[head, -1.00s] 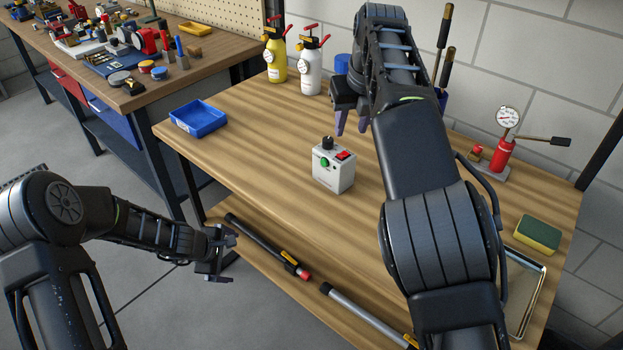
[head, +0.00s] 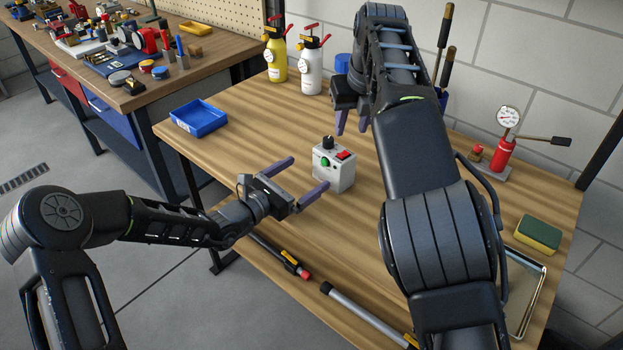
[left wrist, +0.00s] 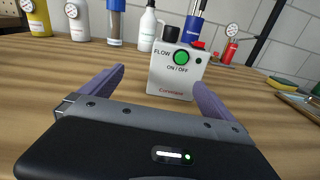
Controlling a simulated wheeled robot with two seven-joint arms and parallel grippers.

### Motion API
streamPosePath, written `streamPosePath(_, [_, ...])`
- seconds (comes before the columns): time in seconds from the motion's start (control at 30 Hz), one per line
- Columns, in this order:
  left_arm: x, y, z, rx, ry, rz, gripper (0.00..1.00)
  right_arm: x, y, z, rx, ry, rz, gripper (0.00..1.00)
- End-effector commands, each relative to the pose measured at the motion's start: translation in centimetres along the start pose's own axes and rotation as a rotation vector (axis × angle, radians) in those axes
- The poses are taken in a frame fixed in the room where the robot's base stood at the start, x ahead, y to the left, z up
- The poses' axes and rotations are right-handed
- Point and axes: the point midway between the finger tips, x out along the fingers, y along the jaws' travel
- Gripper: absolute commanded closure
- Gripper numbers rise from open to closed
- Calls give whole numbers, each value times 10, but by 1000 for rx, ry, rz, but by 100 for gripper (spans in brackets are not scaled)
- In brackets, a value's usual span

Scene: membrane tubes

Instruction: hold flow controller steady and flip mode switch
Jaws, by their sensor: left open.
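The flow controller (head: 335,172) is a small white-grey box standing upright on the wooden bench. It has a black knob (head: 328,142), a green button (head: 324,162) and a red switch (head: 344,155). In the left wrist view the box (left wrist: 175,75) faces me, its front marked FLOW and ON/OFF. My left gripper (head: 304,178) is open and empty, its fingers pointing at the box from the left, just short of it. My right gripper (head: 352,122) is above and behind the box, fingers pointing down. Its fingers show a gap and nothing between them.
A blue tray (head: 199,118) lies at the bench's left. Yellow (head: 275,58) and white (head: 311,68) spray bottles stand at the back. A red pump with gauge (head: 502,150) and a sponge (head: 537,234) are at the right.

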Motion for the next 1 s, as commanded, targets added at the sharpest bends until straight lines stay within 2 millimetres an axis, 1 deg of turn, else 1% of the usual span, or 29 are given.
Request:
streamPosePath(0.03, [2, -11, 1, -20, -15, -15, 0, 0, 0, 0, 0, 0, 0, 64])
streamPosePath(0.1, [5, -21, 3, -37, -31, -29, 0, 0, 0, 0, 0, 0, 0, 64])
streamPosePath(0.17, [5, -26, 4, -45, -37, -35, 0, 0, 0, 0, 0, 0, 0, 64])
streamPosePath(0.5, [6, -27, 4, -46, -39, -37, 0, 0, 0, 0, 0, 0, 0, 64])
streamPosePath(0.63, [11, -27, 5, -45, -39, -37, 0, 0, 0, 0, 0, 0, 0, 64])
streamPosePath(0.77, [24, -28, 5, -46, -40, -37, 0, 0, 0, 0, 0, 0, 0, 64])
streamPosePath(1.0, [59, -29, 7, -46, -40, -38, 0, 0, 0, 0, 0, 0, 0, 64])
